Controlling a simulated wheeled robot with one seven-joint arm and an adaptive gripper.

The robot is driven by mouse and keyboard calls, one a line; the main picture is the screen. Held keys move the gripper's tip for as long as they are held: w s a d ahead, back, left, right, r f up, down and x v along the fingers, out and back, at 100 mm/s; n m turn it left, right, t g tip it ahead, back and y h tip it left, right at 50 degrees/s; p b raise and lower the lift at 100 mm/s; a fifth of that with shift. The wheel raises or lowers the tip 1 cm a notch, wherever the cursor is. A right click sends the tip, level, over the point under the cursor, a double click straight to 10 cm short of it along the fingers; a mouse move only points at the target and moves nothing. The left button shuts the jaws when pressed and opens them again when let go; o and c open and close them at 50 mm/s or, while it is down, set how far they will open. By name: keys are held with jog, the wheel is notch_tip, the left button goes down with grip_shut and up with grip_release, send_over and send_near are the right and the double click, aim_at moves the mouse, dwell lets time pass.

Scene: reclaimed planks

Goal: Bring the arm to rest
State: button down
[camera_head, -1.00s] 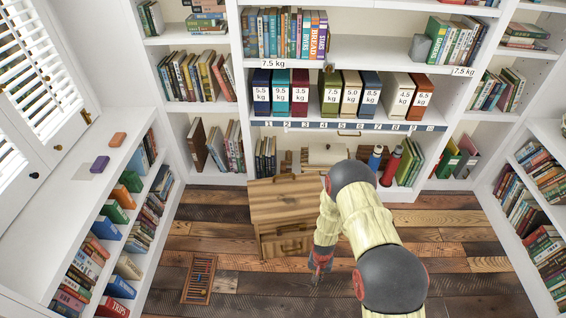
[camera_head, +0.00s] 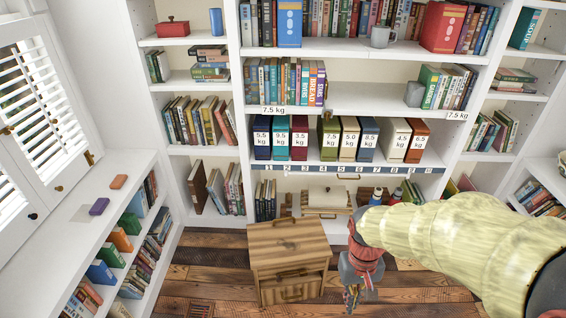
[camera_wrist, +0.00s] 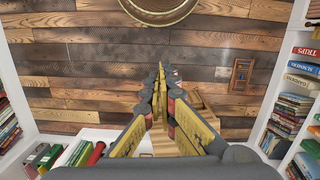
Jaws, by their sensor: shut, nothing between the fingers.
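My arm reaches in from the right edge in the head view and bends down at its wrist. My gripper (camera_head: 353,296) hangs over the plank floor, just right of the wooden cabinet (camera_head: 289,240), pointing down. In the wrist view my gripper (camera_wrist: 160,72) has its fingers shut together with nothing between them. The floor planks (camera_wrist: 90,62) lie beyond the fingertips, with a visible gap. My gripper hides part of the wooden cabinet in the wrist view.
A white bookcase holds a row of weight-labelled binders (camera_head: 349,140). Bottles, one blue-topped (camera_head: 376,196), stand low behind my arm.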

jog(key=s+r+t, duration=0.3)
jog(key=r, duration=0.7)
jog(key=s+d+r+t, duration=0.1)
jog(key=s+r+t, duration=0.2)
jog(key=r, duration=0.7)
jog(key=shift+s+d+m+t+p, duration=0.3)
jog(key=shift+s+t+p, duration=0.15)
jog(key=shift+s, duration=0.35)
